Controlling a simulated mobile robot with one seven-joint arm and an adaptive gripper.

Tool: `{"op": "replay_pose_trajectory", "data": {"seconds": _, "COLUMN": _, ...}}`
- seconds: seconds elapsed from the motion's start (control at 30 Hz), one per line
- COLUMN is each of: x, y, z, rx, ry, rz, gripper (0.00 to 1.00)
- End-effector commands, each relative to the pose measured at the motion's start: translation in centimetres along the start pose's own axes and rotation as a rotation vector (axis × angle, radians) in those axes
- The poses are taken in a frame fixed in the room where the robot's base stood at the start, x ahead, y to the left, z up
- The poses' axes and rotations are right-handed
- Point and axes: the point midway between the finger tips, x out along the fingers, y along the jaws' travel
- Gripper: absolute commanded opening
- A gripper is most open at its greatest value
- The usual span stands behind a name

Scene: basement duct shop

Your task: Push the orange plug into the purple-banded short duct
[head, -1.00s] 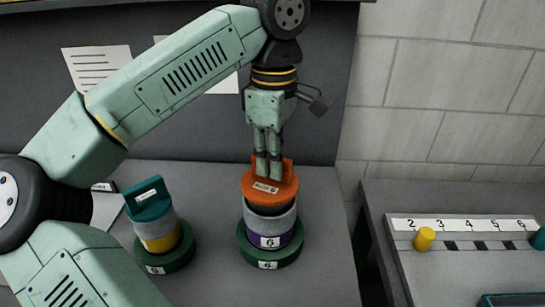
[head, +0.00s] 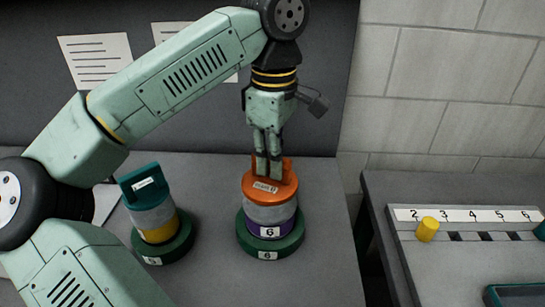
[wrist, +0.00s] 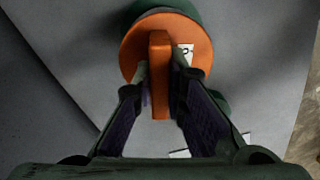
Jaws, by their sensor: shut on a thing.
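The orange plug (head: 270,189) sits on top of the purple-banded short duct (head: 271,227), with its wide disc at the duct's upper rim and no clear gap showing. The duct stands upright in a green base ring (head: 270,244) marked 6. My gripper (head: 269,172) points down from above and is shut on the plug's upright handle. In the wrist view the orange disc (wrist: 198,48) and its handle (wrist: 159,75) show between the two fingers. How deep the plug's lower part reaches inside the duct is hidden.
A yellow-banded duct (head: 155,222) with a teal plug (head: 146,184) stands in another green ring to the left. To the right, a separate bench (head: 440,259) carries a numbered strip, a yellow peg (head: 428,229) and a teal tray. A dark panel rises behind.

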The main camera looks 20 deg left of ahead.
Motion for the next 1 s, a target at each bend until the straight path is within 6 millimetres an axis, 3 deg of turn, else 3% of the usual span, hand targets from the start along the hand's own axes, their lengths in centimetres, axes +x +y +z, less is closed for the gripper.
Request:
{"op": "replay_pose_trajectory", "data": {"seconds": 0.17, "x": -0.1, "y": 0.0, "z": 0.0, "rx": 0.000, "ry": 0.000, "rz": 0.001, "gripper": 0.00}}
{"op": "replay_pose_trajectory", "data": {"seconds": 0.2, "x": -0.1, "y": 0.0, "z": 0.0, "rx": 0.000, "ry": 0.000, "rz": 0.001, "gripper": 0.13}}
{"op": "replay_pose_trajectory", "data": {"seconds": 0.53, "x": 0.0, "y": 0.0, "z": 0.0, "rx": 0.000, "ry": 0.000, "rz": 0.000, "gripper": 0.35}}
{"op": "replay_pose_trajectory", "data": {"seconds": 0.83, "x": -0.1, "y": 0.0, "z": 0.0, "rx": 0.000, "ry": 0.000, "rz": 0.000, "gripper": 0.36}}
{"op": "replay_pose_trajectory", "data": {"seconds": 1.0, "x": -1.7, "y": 0.1, "z": 0.0, "rx": -0.001, "ry": 0.002, "rz": 0.002, "gripper": 0.36}}
